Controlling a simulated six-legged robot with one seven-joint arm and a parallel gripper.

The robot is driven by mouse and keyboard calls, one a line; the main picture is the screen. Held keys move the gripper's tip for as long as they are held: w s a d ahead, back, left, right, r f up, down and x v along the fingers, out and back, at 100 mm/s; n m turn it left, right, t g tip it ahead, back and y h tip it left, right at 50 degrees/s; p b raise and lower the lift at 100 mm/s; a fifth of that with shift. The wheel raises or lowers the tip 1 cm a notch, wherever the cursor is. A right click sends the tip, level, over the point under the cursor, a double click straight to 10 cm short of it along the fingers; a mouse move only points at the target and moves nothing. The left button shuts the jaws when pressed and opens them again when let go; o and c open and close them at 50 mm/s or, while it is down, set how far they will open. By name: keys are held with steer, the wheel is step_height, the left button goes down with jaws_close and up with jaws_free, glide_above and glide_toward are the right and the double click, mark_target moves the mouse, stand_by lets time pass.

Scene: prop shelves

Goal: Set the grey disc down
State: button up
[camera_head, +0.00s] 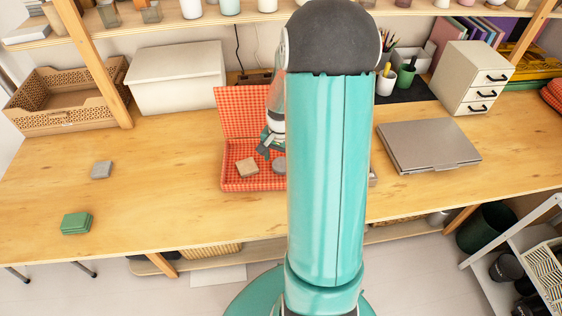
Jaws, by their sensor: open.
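The grey disc (279,165) lies in the open red checkered case (240,184), partly hidden behind my own teal arm. My gripper (264,153) is over the case, just above and left of the disc. It is open, and its fingers are small in the picture. Whether a finger touches the disc I cannot tell. A tan block (247,167) lies in the case to the left of the disc. The right part of the case is hidden by my arm.
A grey block (101,169) and a green block (76,222) lie on the wooden table (160,200) at left. A white box (177,80) and wicker basket (60,118) stand behind. A closed laptop (428,146) and drawer unit (473,78) are at right. The table's left-centre is mostly clear.

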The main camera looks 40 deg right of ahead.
mark_target(281, 166)
step_height(281, 166, up, 10)
steer(key=s+a+r+n+t+h, duration=0.15)
steer(key=a+r+n, duration=0.35)
steer(key=a+r, duration=0.65)
steer(key=s+a+r+n+t, duration=0.2)
steer(key=s+a+n, duration=0.2)
steer(key=a, duration=0.3)
steer(key=s+a+r+n+t+y, duration=0.1)
steer(key=s+a+n, duration=0.3)
steer(key=a, duration=0.4)
steer(key=shift+s+r+t, duration=0.55)
steer(key=shift+s+r, duration=0.05)
steer(key=shift+r, duration=0.1)
steer(key=shift+a+y, duration=0.1)
steer(key=shift+y, duration=0.15)
steer(key=shift+c, duration=0.5)
